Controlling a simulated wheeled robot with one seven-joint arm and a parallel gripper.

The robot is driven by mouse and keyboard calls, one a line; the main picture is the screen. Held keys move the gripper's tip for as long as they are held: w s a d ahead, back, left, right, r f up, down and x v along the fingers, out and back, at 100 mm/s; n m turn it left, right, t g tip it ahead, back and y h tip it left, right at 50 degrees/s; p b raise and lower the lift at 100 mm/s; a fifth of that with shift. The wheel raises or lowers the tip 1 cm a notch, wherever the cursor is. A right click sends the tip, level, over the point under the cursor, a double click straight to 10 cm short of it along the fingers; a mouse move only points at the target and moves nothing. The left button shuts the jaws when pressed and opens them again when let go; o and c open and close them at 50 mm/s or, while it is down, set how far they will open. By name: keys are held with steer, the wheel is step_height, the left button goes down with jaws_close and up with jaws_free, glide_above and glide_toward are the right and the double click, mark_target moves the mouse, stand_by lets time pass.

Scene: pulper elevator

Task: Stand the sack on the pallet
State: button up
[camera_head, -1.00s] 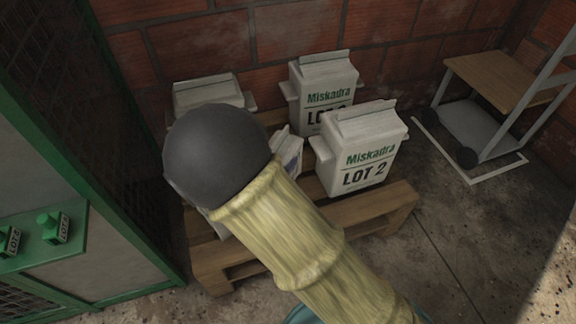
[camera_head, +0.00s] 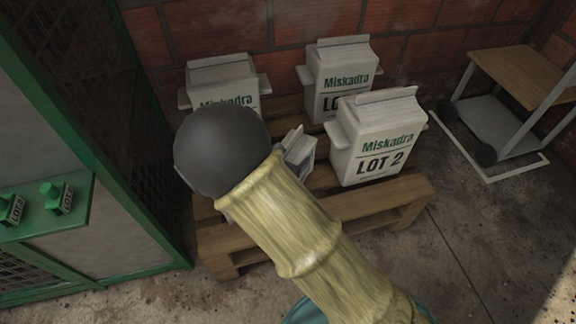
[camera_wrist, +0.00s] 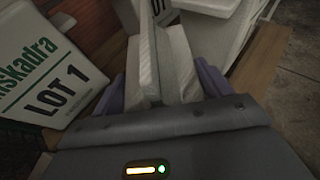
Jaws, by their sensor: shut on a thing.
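A white sack (camera_wrist: 178,62) is between the two purple fingers of my gripper (camera_wrist: 160,88) in the wrist view. The fingers are shut on its top, and the raised top seam stands between them. In the head view my own arm hides most of this sack, and only a bit of my gripper (camera_head: 301,148) shows past the arm. The wooden pallet (camera_head: 365,207) lies on the floor by the brick wall. The held sack is over the pallet's front left area; I cannot tell whether its bottom touches the boards.
A LOT 2 sack (camera_head: 376,145) stands front right on the pallet. Two more sacks stand behind, at back middle (camera_head: 338,75) and back left (camera_head: 222,80). A LOT 1 sack (camera_wrist: 45,75) is close left in the wrist view. A green-framed cabinet (camera_head: 110,225) borders the left; a trolley (camera_head: 500,110) stands right.

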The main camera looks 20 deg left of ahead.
steer(key=shift+f+b, duration=0.75)
steer(key=shift+f, duration=1.2)
steer(key=o, duration=2)
steer(key=shift+o, duration=0.2)
steer(key=p+v, duration=0.5)
steer(key=v, duration=0.7)
